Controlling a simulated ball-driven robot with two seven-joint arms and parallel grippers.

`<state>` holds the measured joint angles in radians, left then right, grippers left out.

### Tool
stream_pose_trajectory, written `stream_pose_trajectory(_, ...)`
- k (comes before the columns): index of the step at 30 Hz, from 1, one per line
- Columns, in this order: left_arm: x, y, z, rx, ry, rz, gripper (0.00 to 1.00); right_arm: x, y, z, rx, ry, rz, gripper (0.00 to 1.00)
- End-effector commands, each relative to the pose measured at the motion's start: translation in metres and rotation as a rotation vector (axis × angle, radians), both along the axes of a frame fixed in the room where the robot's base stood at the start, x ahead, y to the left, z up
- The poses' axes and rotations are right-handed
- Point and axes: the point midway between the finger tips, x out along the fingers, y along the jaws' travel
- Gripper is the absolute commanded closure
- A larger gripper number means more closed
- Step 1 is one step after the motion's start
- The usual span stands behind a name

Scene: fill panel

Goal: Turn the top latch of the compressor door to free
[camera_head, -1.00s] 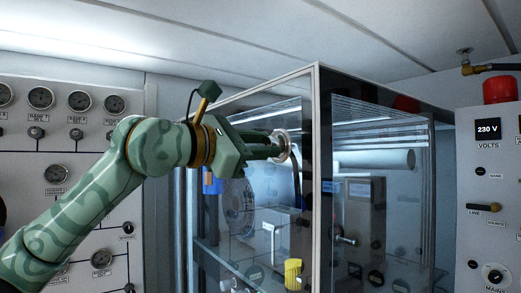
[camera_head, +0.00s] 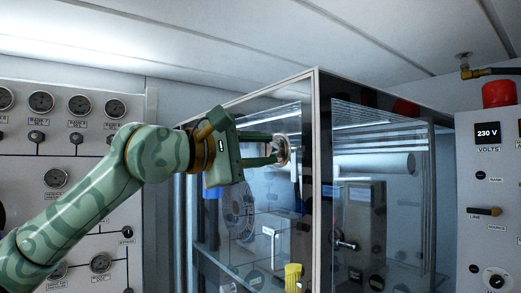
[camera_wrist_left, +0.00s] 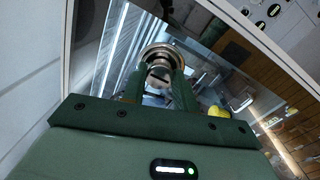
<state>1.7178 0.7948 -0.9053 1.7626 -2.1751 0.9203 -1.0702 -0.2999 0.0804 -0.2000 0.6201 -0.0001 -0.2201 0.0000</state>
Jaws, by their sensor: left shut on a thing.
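The compressor door (camera_head: 260,115) is a clear panel in a dark and silver frame. Its top latch (camera_head: 283,150) is a round metal knob near the door's upper edge; it also shows in the left wrist view (camera_wrist_left: 160,57). My left gripper (camera_head: 276,150) is shut on the latch, its two green fingers on either side of the knob; the fingers also show in the left wrist view (camera_wrist_left: 160,80). The fingers hide part of the knob. My right gripper is not in view.
A gauge panel (camera_head: 75,150) is on the left wall. A panel with a 230 V display (camera_head: 487,132) and a red cap (camera_head: 498,93) stands at the right. A yellow part (camera_head: 293,275) and a grey box (camera_head: 362,205) show behind the glass.

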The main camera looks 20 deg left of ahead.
Motion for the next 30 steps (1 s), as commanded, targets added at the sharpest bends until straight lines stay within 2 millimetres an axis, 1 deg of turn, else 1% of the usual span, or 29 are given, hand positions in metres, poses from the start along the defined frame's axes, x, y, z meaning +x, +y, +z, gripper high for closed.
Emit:
stream_pose_trajectory(13, 0.000, -0.001, -0.001, 0.010, -0.005, -0.001, 0.94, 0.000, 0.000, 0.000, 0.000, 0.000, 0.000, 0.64)
stream_pose_trajectory(14, 0.000, -0.001, -0.001, 0.010, -0.005, -0.001, 0.68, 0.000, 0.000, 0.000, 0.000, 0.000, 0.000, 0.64)
stream_pose_trajectory(15, 0.000, -0.001, -0.001, 0.010, -0.005, -0.001, 0.57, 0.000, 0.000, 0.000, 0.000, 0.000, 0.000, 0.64)
stream_pose_trajectory(16, 0.000, -0.001, -0.001, 0.010, -0.005, -0.001, 0.49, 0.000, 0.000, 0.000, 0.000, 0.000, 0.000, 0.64)
stream_pose_trajectory(26, -0.002, 0.001, -0.001, 0.008, -0.005, 0.000, 0.49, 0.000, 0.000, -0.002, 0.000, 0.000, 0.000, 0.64)
stream_pose_trajectory(29, -0.010, 0.008, -0.003, 0.007, -0.007, 0.002, 0.49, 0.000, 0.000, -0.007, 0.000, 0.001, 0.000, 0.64)
stream_pose_trajectory(30, -0.016, 0.013, -0.004, 0.007, -0.008, 0.001, 0.49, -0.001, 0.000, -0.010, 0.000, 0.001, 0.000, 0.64)
